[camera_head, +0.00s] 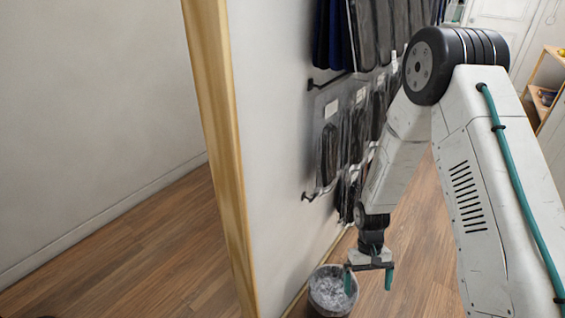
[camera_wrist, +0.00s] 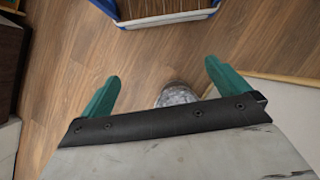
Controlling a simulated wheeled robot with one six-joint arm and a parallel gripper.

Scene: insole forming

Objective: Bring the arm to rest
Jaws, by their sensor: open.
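My arm is white with black joints and a teal cable, and it reaches down at the right of the head view. My gripper (camera_head: 368,283) hangs near the floor with its teal fingers apart and nothing between them. In the wrist view my gripper (camera_wrist: 160,90) also shows open and empty, with the wood floor below. In the head view one finger overlaps a bin (camera_head: 322,302); I cannot tell how far apart they are in depth.
A wall (camera_head: 275,150) with a wooden edge post (camera_head: 215,120) stands left of my arm. Packaged insoles (camera_head: 330,155) hang from it on hooks. A blue-rimmed container (camera_wrist: 165,20) stands on the floor. A wooden shelf (camera_head: 540,98) is at the far right. Floor (camera_head: 130,270) at left is clear.

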